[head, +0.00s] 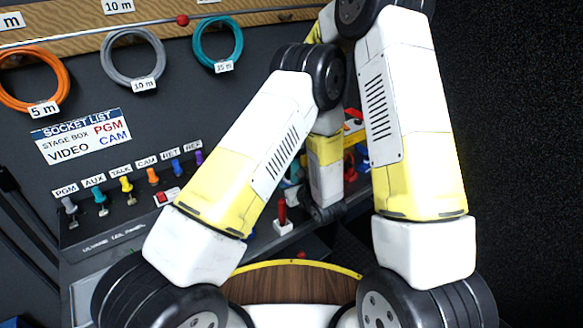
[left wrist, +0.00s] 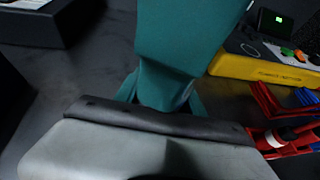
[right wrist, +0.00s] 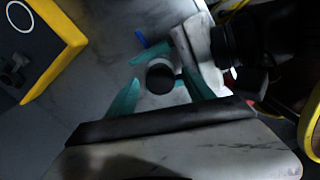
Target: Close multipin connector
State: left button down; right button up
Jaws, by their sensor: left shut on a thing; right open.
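In the right wrist view, the teal fingers of my right gripper (right wrist: 160,85) are apart. A dark round-ended piece with a pale ring (right wrist: 161,76), possibly part of the multipin connector, shows between them; contact cannot be told. My left gripper (right wrist: 183,48) seems to be the white body with a teal finger just beyond. In the left wrist view, a large teal shape (left wrist: 187,45) fills the space before the left jaws and hides what they are shut on. In the head view my arms cover most of the work area; only small teal bits show between them.
A socket panel with coloured plugs (head: 125,190) stands at the left, below a socket list sign (head: 80,136) and hanging coiled cables (head: 128,60). The left wrist view shows a yellow box with coloured buttons (left wrist: 262,70) and red bars (left wrist: 283,140) at the right.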

jog(key=shift+r, duration=2.25)
jog(key=shift+c, duration=0.2)
jog(key=shift+r, duration=0.15)
jog(key=shift+c, duration=0.9)
notch_tip(320, 180, up, 3)
jog(key=shift+r, duration=0.15)
jog(key=shift+f, duration=4.1)
